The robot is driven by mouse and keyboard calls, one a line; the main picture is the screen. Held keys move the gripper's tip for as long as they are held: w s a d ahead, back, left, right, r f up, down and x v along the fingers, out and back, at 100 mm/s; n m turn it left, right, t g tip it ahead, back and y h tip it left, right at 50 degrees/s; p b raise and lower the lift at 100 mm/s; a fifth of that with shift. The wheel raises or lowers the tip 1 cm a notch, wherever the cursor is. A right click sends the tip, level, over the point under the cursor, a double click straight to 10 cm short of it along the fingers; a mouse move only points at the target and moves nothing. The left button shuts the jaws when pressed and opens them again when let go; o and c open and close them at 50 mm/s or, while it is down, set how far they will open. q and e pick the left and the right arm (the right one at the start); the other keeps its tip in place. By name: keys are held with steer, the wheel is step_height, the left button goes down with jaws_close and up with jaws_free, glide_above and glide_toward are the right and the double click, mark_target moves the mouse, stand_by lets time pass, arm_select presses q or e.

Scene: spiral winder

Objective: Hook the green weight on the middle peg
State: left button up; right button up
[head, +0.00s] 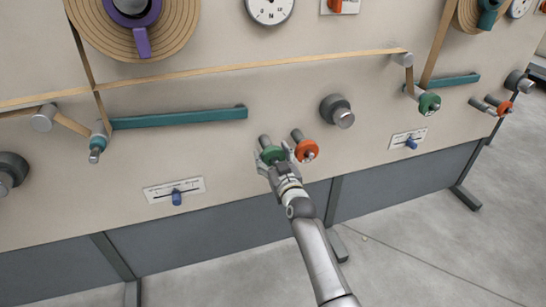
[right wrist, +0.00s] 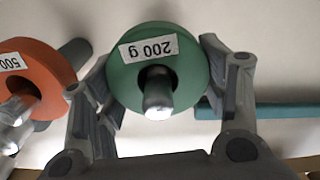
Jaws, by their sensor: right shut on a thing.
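The green weight (head: 271,155) is a thick disc marked "200 g" upside down in the right wrist view (right wrist: 188,75). A short grey peg (right wrist: 158,90) shows in its hole, so the disc sits around or right at that peg on the panel. My right gripper (head: 276,163) is shut on the disc, one finger on each side of its rim; it also shows in the right wrist view (right wrist: 160,95). The left gripper is not in view. I cannot tell which peg is the middle one.
An orange weight (head: 307,150) marked "500" is on a peg close beside the green one. A grey knob (head: 338,110) juts out up and to the right. A blue slider (head: 176,198) sits at lower left.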

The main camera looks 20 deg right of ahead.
steer(key=shift+r, duration=0.1)
steer(key=o, duration=1.9)
